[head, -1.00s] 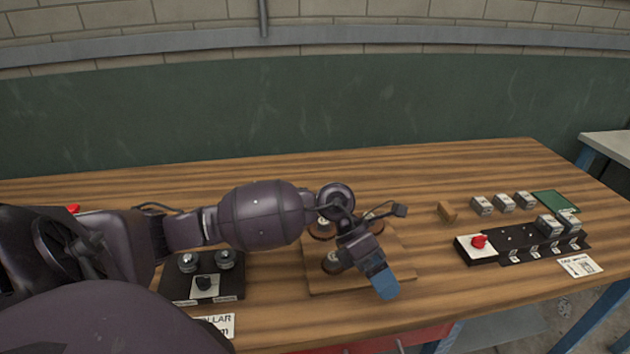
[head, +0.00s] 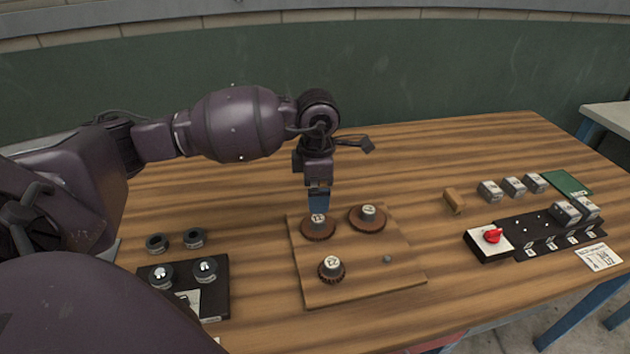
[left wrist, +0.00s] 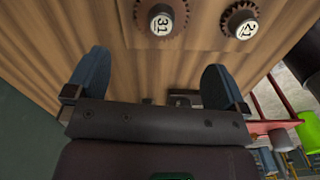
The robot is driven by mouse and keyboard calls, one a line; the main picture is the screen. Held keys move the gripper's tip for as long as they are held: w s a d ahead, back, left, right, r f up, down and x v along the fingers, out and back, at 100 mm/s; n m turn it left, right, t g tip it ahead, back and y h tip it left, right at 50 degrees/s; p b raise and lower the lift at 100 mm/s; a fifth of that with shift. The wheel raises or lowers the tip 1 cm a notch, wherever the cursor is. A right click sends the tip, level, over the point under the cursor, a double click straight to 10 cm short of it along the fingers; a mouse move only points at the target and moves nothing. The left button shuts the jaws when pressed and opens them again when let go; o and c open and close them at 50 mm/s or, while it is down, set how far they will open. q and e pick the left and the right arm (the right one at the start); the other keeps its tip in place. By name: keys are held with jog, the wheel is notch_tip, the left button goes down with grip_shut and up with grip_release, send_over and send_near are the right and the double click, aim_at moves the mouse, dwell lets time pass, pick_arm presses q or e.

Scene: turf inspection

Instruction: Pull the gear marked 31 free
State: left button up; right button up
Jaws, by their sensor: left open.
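The gear marked 31 (left wrist: 160,20) is brown and toothed with a pale numbered hub, at the top of the left wrist view. In the head view it appears to be the back left gear (head: 318,229) on a wooden board (head: 370,285). My left gripper (head: 318,202) points down just behind it, apart from it. Its blue fingers stand wide open and empty in the left wrist view (left wrist: 155,82), with the gear beyond the tips. The wrist view's second gear (left wrist: 240,22), whose number seems to be 21, appears to be the front gear (head: 331,269).
A third, wider gear (head: 367,220) sits right of the back left one, near a small bare peg (head: 387,259). At left are a black fixture (head: 218,300) and two dark rings (head: 157,242). At right are a wooden block (head: 454,200) and a red-knob panel (head: 493,237).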

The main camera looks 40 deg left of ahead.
aim_at(317, 218)
pick_arm(q)
notch_tip(317, 218, down, 10)
jog(key=shift+f+b, duration=0.15)
jog(key=shift+b, duration=0.25)
pick_arm(e)
jog(key=shift+f, duration=0.25)
pick_arm(q)
jog(key=shift+c, duration=0.5)
pick_arm(e)
jog(key=shift+w, duration=0.1)
pick_arm(q)
jog(key=c, duration=0.8)
jog(key=shift+r, duration=0.2)
pick_arm(e)
jog(key=shift+r, duration=0.1)
pick_arm(q)
jog(key=shift+r, duration=0.35)
pick_arm(e)
jog(key=shift+w+r, duration=0.1)
jog(key=shift+r, duration=0.1)
pick_arm(q)
jog(key=shift+r+p, duration=0.6)
jog(key=shift+r, duration=0.15)
pick_arm(e)
jog(key=shift+w+r, duration=0.15)
jog(key=shift+r, duration=0.45)
